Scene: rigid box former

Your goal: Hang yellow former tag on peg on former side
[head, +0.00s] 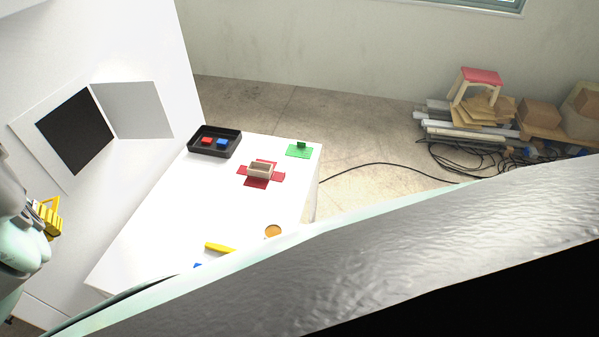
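The former appears to be the tall white machine at the left, with a black square opening (75,132) and a grey panel (132,110) beside it. I cannot make out a peg on its visible side. A ridged yellow piece with a loop-like outline (47,216) shows at the left edge, against my grey and pale green arm. It may be the yellow tag or part of my gripper; I cannot tell which. My fingertips are not clearly visible. Another yellow piece (219,248) lies flat near the front of the white table (165,222).
The table holds a black tray (236,148) with red and blue blocks, a small box on a red cross-shaped sheet (257,183), a green piece (300,151) and an orange disc (273,231). A large silvery surface blocks the lower right. Clutter and a red-topped stool (481,76) stand behind.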

